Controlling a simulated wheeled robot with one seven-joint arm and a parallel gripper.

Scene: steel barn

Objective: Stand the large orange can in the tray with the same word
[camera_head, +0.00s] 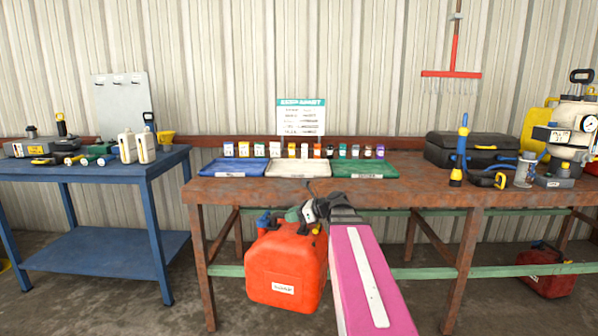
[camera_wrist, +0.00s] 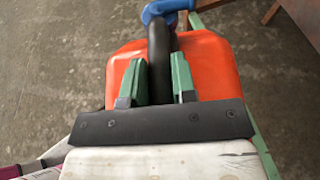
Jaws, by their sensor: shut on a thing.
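The large orange can (camera_head: 285,268) has a white label with dark lettering too small to read and a blue spout cap. It is roughly upright, in front of the rusty bench and below its top. My gripper (camera_head: 312,211) is shut on its dark handle; in the wrist view the green fingers (camera_wrist: 160,75) flank the handle, above the orange body (camera_wrist: 212,62). Three trays lie side by side on the bench: blue (camera_head: 232,174), white (camera_head: 299,174) and green (camera_head: 365,175). Each has a small front label, unreadable here.
Several small bottles (camera_head: 304,151) line the bench behind the trays, below a sign (camera_head: 301,117). A black case (camera_head: 473,150) and a sprayer (camera_head: 572,135) stand right. A blue table (camera_head: 95,165) holds tools and bottles. A red can (camera_head: 546,269) sits beneath the bench.

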